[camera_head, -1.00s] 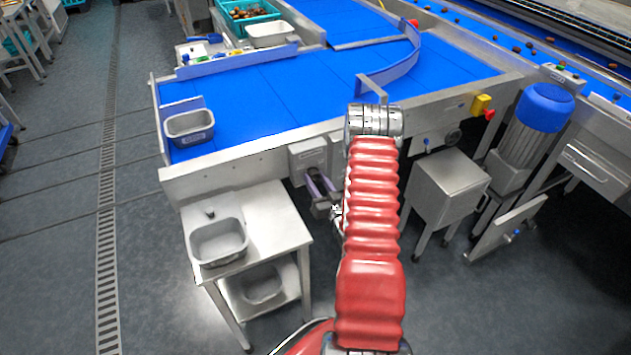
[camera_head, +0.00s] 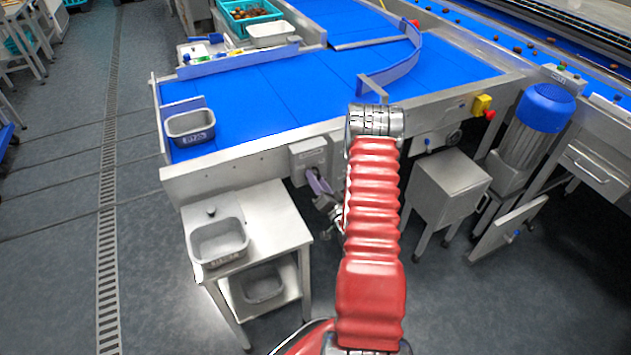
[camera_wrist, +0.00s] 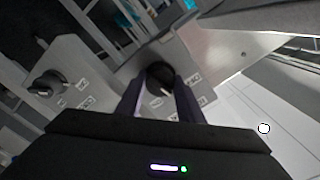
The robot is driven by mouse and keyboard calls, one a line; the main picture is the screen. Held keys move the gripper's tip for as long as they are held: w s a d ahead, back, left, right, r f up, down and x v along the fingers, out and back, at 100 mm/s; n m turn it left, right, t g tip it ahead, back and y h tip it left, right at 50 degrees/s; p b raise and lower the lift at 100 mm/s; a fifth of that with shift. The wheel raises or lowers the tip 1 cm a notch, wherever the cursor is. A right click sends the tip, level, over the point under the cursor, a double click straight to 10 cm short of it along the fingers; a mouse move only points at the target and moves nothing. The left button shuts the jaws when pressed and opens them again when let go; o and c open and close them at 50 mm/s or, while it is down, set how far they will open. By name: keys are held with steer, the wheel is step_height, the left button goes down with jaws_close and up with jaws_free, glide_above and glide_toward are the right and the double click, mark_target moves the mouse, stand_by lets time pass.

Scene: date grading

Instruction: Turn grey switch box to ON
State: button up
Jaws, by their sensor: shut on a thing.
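The grey switch box (camera_head: 309,155) hangs on the front side of the conveyor frame, left of my arm. In the wrist view, a dark round knob (camera_wrist: 160,76) sits on a grey face with small white labels (camera_wrist: 194,79), too small to read. My gripper (camera_head: 318,183) is at the lower front of the box. In the wrist view, the two fingers of my gripper (camera_wrist: 160,92) are on either side of the knob and shut on it. The fingers hide part of the knob, and I cannot tell which position it points to.
A second dark knob (camera_wrist: 48,84) with labels is on a grey panel at left in the wrist view. A steel side table (camera_head: 262,212) with a grey tub (camera_head: 218,258) stands left of my gripper. A steel cabinet (camera_head: 447,187) stands right of my arm.

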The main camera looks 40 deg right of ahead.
steer(key=m, duration=0.5)
steer(key=shift+m, duration=0.3)
steer(key=m, duration=0.5)
steer(key=shift+f, duration=0.1)
steer(key=shift+d+m, duration=0.1)
steer(key=shift+m, duration=0.3)
steer(key=o, duration=1.1)
steer(key=shift+c, duration=0.2)
steer(key=v, duration=1.4)
steer(key=shift+w, duration=0.15)
